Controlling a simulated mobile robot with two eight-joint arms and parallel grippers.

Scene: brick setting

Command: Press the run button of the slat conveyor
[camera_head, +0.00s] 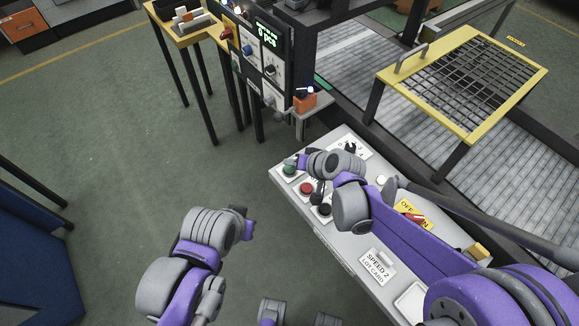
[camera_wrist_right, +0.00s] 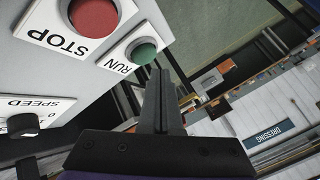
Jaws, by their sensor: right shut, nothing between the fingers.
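The green run button (camera_head: 289,168) sits at the far left corner of the grey slanted control panel (camera_head: 345,252). In the right wrist view the green run button (camera_wrist_right: 144,53) stands on a white plate lettered RUN. My right gripper (camera_head: 300,160) is shut and empty, close beside the button. In the right wrist view its closed fingers (camera_wrist_right: 157,75) end just right of and below the button; I cannot tell whether they touch it. My left gripper (camera_head: 249,229) is over the floor left of the panel, its fingers too unclear to judge.
The red stop button (camera_wrist_right: 94,15) and the speed knob (camera_wrist_right: 22,124) are nearby on the panel. The slat conveyor (camera_head: 363,95) and a yellow-framed grille (camera_head: 470,75) lie behind.

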